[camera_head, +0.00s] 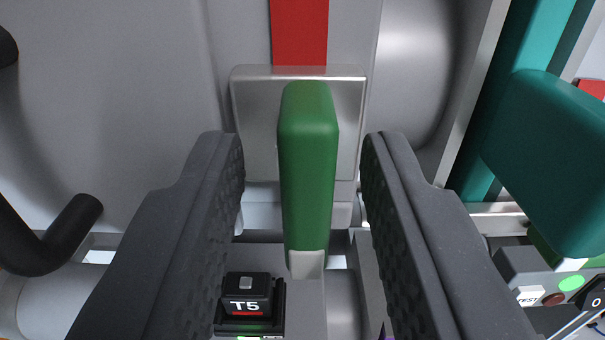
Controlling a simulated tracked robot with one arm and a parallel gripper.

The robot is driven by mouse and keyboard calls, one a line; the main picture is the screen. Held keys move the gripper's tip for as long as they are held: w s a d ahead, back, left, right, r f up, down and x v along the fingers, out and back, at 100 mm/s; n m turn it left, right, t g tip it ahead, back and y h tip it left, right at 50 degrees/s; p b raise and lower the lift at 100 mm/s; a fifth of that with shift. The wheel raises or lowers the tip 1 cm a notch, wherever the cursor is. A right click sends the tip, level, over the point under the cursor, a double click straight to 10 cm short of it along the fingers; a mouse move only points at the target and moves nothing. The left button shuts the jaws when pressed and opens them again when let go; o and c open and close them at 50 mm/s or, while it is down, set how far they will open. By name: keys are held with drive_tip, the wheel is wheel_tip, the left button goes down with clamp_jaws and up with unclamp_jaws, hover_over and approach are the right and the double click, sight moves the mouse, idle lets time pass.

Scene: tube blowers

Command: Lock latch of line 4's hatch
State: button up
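A green latch handle (308,170) stands upright in the middle of the view, in front of a grey metal latch plate (255,125). A red stripe (299,32) runs above the plate on the pale grey hatch surface (120,90). My gripper (304,165) is open, with one dark finger on each side of the green handle. Gaps show between the handle and both fingers. No line number is readable on the hatch.
A black bent handle (65,235) is at the left. A teal block (555,160) and a teal post (535,50) stand at the right. A box with a TEST button (540,280) is at the lower right.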

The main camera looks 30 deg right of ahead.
clamp_jaws()
drive_tip(key=shift+a, duration=0.15)
drive_tip(key=shift+m, duration=0.4)
drive_tip(key=m+b, duration=0.2)
drive_tip(key=shift+m, duration=0.4)
drive_tip(key=m+b, duration=0.2)
drive_tip(key=m, duration=0.1)
drive_tip(key=shift+m, duration=0.4)
drive_tip(key=m+b, duration=0.2)
drive_tip(key=m, duration=0.1)
drive_tip(key=m+b, duration=0.1)
drive_tip(key=m, duration=0.1)
drive_tip(key=shift+s+d+f, duration=0.15)
drive_tip(key=shift+d, duration=0.15)
drive_tip(key=m+b, duration=0.3)
drive_tip(key=m, duration=0.2)
drive_tip(key=shift+d+f+b, duration=0.1)
drive_tip(key=shift+b, duration=0.2)
drive_tip(key=shift+m, duration=0.4)
